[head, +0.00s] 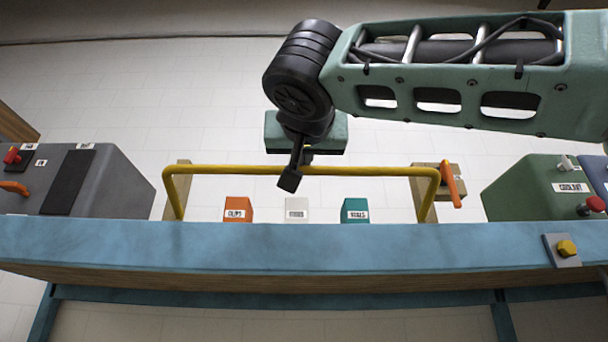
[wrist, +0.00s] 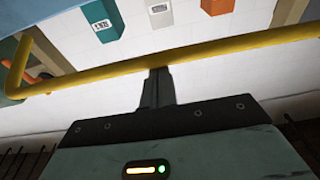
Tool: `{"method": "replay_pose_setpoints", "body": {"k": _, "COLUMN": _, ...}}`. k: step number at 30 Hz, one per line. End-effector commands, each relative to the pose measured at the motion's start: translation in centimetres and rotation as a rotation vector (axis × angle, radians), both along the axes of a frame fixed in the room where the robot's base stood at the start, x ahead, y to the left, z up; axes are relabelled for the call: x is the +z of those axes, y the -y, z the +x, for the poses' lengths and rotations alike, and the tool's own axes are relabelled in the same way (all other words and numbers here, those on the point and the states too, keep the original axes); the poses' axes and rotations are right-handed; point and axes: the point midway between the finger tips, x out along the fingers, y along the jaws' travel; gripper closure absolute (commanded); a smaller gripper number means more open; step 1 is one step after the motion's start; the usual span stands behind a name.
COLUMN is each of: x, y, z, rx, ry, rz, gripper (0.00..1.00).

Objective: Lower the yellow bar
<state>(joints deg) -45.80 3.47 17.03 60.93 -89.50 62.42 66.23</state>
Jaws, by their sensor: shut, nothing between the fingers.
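The yellow bar (head: 350,171) is a bent tube that runs across the middle of the head view, with both ends turned down at wooden posts. It stands raised above the blue bench edge. In the wrist view the yellow bar (wrist: 215,52) crosses the picture just beyond my fingertips. My gripper (head: 289,183) is shut and empty, left of the bar's middle, and overlaps the bar in the head view. In the wrist view my gripper (wrist: 158,74) ends at the bar's edge. I cannot tell whether it touches the bar.
A grey box (head: 110,185) is at left, a green box (head: 535,185) at right. An orange handle (head: 450,184) sits beside the right post.

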Motion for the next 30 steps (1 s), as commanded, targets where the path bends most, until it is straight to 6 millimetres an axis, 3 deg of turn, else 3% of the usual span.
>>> {"method": "replay_pose_setpoints", "body": {"k": 1, "x": -1.2, "y": -0.1, "z": 0.0, "rx": 0.0, "ry": 0.014, "rz": -0.001, "gripper": 1.0}}
{"method": "replay_pose_setpoints", "body": {"k": 13, "x": -3.0, "y": -0.1, "z": -0.8, "rx": -0.001, "ry": 0.091, "rz": -0.004, "gripper": 1.0}}
{"method": "replay_pose_setpoints", "body": {"k": 30, "x": -2.8, "y": 0.0, "z": -0.8, "rx": -0.002, "ry": 0.087, "rz": -0.004, "gripper": 1.0}}
